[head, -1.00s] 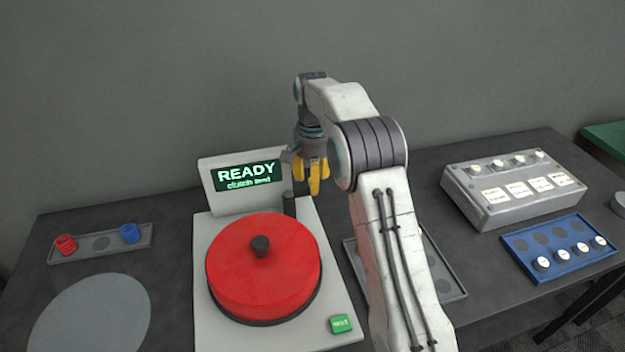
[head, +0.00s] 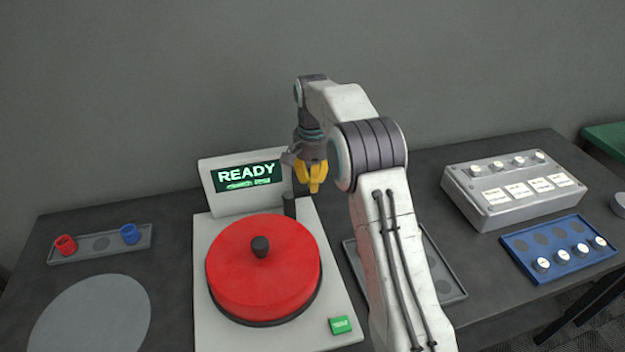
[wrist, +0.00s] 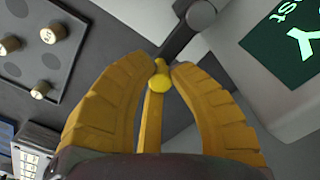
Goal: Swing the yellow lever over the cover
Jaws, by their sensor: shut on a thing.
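The red round cover (head: 240,285) with a dark centre knob (head: 260,246) sits on the pale machine. My gripper (head: 314,188) is behind and to the right of the cover, above the machine's back right corner, by a dark post (head: 289,206). In the wrist view my gripper (wrist: 164,66) has its two yellow fingers closed in at the tips on the yellow lever (wrist: 158,84). The lever's rounded end and thin bar show between the fingers. In the head view I cannot tell the lever apart from the yellow fingers.
The machine's screen (head: 248,176) reads READY. A green button (head: 340,325) is at its front right. A tray (head: 80,255) with red and blue pieces lies left. A grey box (head: 490,212) and a blue tray (head: 545,277) are right. Another tray (head: 448,285) is partly behind my arm.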

